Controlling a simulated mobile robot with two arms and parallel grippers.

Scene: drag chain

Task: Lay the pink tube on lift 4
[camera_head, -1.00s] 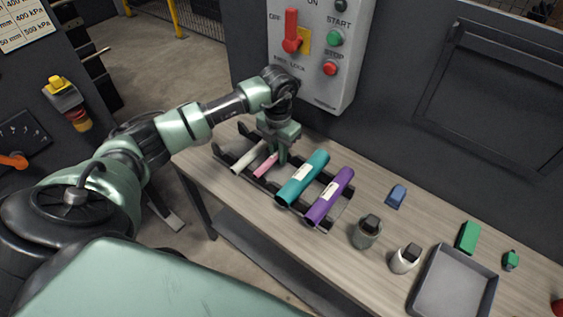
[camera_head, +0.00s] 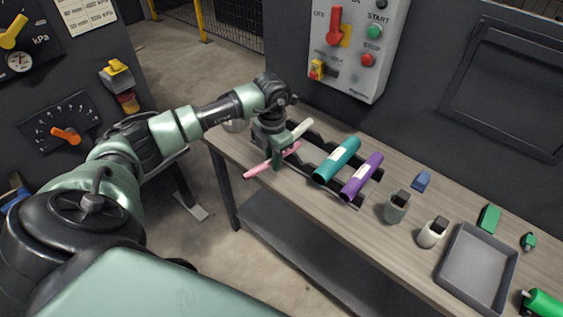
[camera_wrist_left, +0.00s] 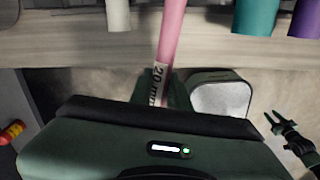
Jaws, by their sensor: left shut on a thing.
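My left gripper (camera_head: 277,163) is shut on the pink tube (camera_head: 258,168). The tube slants across the front edge of the bench, its near end sticking out over the floor. In the left wrist view the pink tube (camera_wrist_left: 170,40) runs away from the jaws and carries a white "20 mm" label. The black rack (camera_head: 316,141) holds a white tube (camera_head: 302,128), a teal tube (camera_head: 338,160) and a purple tube (camera_head: 362,176). I cannot make out any lift marked 4. A dark jointed shape at the right of the left wrist view may be my right gripper (camera_wrist_left: 276,122); its jaws are unclear.
A grey tray (camera_head: 478,268), two small bottles, a blue block (camera_head: 421,181) and green pieces stand along the right of the bench (camera_head: 300,192). A control box (camera_head: 358,45) and a dark machine wall stand behind. Open floor lies in front and left.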

